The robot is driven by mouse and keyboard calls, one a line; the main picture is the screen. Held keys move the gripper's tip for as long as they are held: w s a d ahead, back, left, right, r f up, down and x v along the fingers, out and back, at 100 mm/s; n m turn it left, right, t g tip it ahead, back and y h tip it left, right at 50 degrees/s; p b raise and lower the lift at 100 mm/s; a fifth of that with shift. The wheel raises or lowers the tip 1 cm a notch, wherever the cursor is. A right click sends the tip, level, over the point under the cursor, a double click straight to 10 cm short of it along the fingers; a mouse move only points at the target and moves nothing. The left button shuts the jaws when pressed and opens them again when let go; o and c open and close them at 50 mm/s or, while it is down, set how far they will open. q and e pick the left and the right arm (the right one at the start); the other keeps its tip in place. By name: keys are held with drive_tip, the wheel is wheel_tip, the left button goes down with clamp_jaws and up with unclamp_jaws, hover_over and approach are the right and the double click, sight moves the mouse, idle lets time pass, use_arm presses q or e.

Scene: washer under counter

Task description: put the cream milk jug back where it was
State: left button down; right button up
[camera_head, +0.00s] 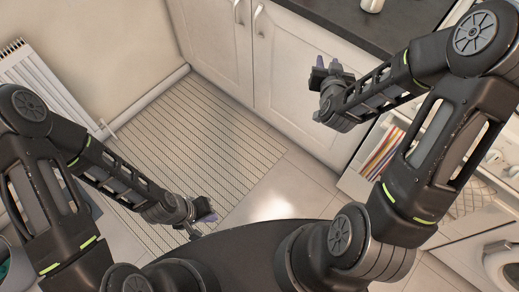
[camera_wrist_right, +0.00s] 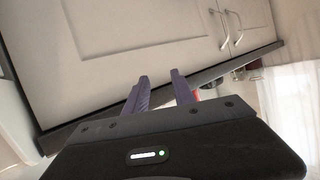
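A small whitish vessel (camera_head: 371,4) stands on the dark counter at the top edge of the head view. It is cut off by the frame, so I cannot tell whether it is the cream milk jug. My right gripper (camera_head: 328,66) is in front of the white cupboard doors, below and left of that vessel. In the right wrist view its two purple fingers (camera_wrist_right: 160,92) are apart with nothing between them. My left gripper (camera_head: 203,213) is low on the left, above the floor near the striped mat, and seems empty. Its finger gap is too small to judge.
The dark counter (camera_head: 345,25) runs above white cupboard doors (camera_head: 285,65) with metal handles. A striped mat (camera_head: 200,140) lies on the tiled floor. A white radiator (camera_head: 40,85) is at the left. White appliances and a striped cloth (camera_head: 382,153) are at the right.

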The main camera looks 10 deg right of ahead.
drive_tip(key=s+a+f+n+g+y, duration=0.1)
drive_tip(key=s+a+f+g+y, duration=0.35)
drive_tip(key=a+f, duration=0.8)
drive_tip(key=s+a+f+g+y, duration=0.1)
drive_tip(key=s+a+f+g, duration=0.1)
drive_tip(key=s+a+f, duration=0.2)
drive_tip(key=s+a+f+n+g+y, duration=0.1)
drive_tip(key=s+a+f, duration=0.4)
drive_tip(key=s, duration=0.5)
drive_tip(key=s+a+f+n+g+y, duration=0.1)
drive_tip(key=s+a+f+g, duration=0.3)
drive_tip(key=s, duration=0.4)
drive_tip(key=shift+a+f+g+y, duration=0.35)
drive_tip(key=shift+a+g+y, duration=0.3)
drive_tip(key=shift+a, duration=0.2)
